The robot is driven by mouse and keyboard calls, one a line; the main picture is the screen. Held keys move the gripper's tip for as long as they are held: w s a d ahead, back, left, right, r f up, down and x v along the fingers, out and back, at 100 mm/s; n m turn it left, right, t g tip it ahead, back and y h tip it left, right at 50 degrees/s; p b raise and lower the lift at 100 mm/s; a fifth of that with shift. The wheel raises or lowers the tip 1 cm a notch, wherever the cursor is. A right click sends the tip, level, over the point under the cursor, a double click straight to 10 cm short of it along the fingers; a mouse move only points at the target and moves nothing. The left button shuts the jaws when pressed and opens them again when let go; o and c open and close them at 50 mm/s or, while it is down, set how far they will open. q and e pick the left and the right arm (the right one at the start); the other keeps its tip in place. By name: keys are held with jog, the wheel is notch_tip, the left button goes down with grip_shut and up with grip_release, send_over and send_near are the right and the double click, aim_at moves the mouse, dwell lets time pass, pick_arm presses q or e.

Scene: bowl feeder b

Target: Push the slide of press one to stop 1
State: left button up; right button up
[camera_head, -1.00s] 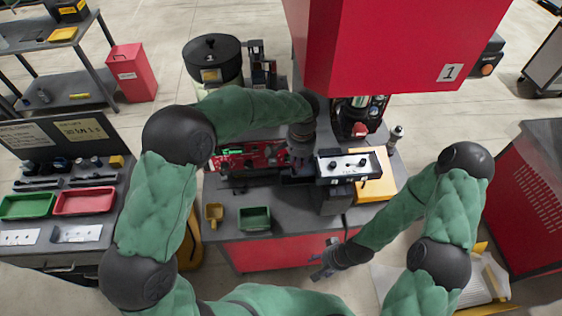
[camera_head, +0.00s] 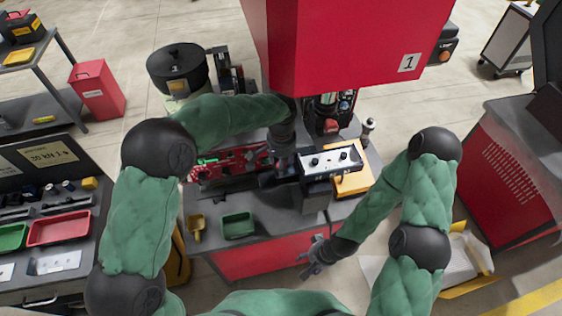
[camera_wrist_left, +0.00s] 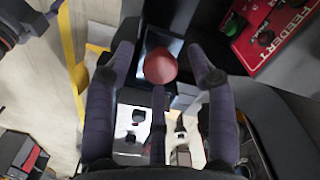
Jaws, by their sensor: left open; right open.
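Press one (camera_head: 350,50) is the large red machine marked 1 at the top of the head view, with its dark tooling below. My left gripper (camera_wrist_left: 160,60) is open in the left wrist view, its fingers spread around a round red knob (camera_wrist_left: 161,67). I cannot tell whether they touch it. In the head view my left forearm and wrist cover the knob and most of that gripper. The slide and its stop marks cannot be made out. My right gripper (camera_head: 312,262) is open and empty at the bench's front edge.
A red panel (camera_head: 228,163) with a green light lies left of my left wrist. A control box (camera_head: 330,160) stands right of it. A green tray (camera_head: 237,225) and yellow scoop (camera_head: 197,226) sit at the bench front. A black bowl feeder (camera_head: 177,68) stands behind.

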pick_arm(q)
jog(key=shift+a, duration=0.15)
jog(key=s+a, duration=0.3)
jog(key=a, duration=1.1)
jog(key=s+a, duration=0.4)
jog(key=a, duration=1)
notch_tip(320, 180, up, 9)
jog(key=shift+w+r, duration=0.1)
